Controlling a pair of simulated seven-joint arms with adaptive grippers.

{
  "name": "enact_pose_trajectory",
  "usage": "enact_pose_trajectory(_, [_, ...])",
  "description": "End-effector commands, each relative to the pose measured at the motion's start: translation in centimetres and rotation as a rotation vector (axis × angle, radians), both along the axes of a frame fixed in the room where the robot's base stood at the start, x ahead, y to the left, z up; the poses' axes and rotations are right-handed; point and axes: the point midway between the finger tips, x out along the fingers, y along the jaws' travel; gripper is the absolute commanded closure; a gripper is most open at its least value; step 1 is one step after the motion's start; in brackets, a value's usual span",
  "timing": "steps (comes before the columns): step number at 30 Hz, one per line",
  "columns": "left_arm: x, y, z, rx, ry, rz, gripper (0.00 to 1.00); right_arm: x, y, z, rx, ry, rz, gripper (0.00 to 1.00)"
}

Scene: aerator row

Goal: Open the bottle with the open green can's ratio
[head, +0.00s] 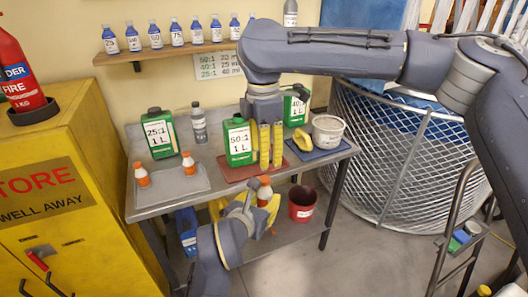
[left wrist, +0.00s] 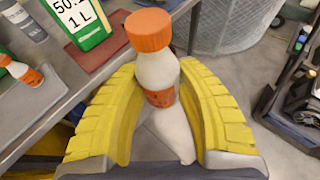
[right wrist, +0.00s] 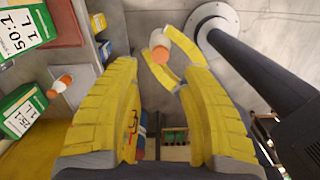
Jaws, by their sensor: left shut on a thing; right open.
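My left gripper (head: 262,208) is shut on a white bottle with an orange cap (left wrist: 153,75), held upright in front of the table. The bottle's orange label is unreadable. My right gripper (head: 265,146) is open and empty, pointing down above the held bottle; in the right wrist view the bottle (right wrist: 158,48) shows beyond its fingers. Green cans marked 25:1 (head: 160,134), 50:1 (head: 238,142) and 40:1 (head: 296,106) stand on the table; I cannot tell which is open. The right gripper partly hides the 40:1 can. Two more orange-capped bottles (head: 141,175) (head: 188,164) are on the left.
A grey tray (head: 180,190) carries the two bottles. A ratio sign (head: 218,66) hangs under a shelf of several small bottles (head: 177,35). A blue tray (head: 318,152), a white tub (head: 327,131) and a red bucket (head: 302,203) are to the right. A mesh bin (head: 405,160) stands beyond.

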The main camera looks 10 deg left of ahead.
Motion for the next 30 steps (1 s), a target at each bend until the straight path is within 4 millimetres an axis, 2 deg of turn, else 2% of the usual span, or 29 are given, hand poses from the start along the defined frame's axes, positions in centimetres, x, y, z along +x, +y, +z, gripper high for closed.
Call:
enact_pose_trajectory(6, [0.0,0.0,0.0,0.0,0.0,0.0,1.0,-0.2,0.3,0.0,0.01,0.003,-0.187,0.56])
enact_pose_trajectory(14, [0.0,0.0,0.0,0.0,0.0,0.0,1.0,-0.2,0.3,-0.6,0.011,0.004,-0.266,0.56])
enact_pose_trajectory(30, [0.0,0.0,0.0,0.0,0.0,0.0,1.0,-0.2,0.2,-6.7,0.012,0.003,-0.268,0.56])
